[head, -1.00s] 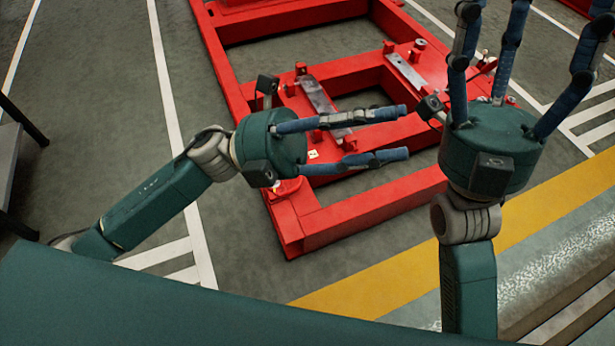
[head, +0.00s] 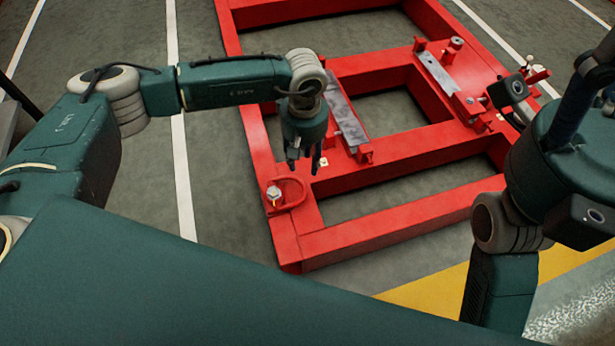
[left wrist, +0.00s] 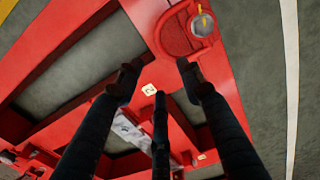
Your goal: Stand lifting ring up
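The lifting ring (head: 299,187) is a small red loop at the near left corner of the red frame. It appears to lie flat beside a metal bolt (head: 273,194). In the left wrist view the ring (left wrist: 213,38) shows at the top, beyond the fingertips. My left gripper (head: 303,168) points down just behind the ring, apart from it. Its three fingers (left wrist: 158,78) are spread and empty. My right gripper (head: 585,95) is at the right edge with its fingers pointing up and largely cut off; the visible finger is extended.
The red frame (head: 375,235) has several beams with open gaps to the floor. Metal strips (head: 343,112) lie on its mounts. Grey floor (head: 215,200) with white lines is clear on the left. A yellow stripe (head: 430,285) runs along the front.

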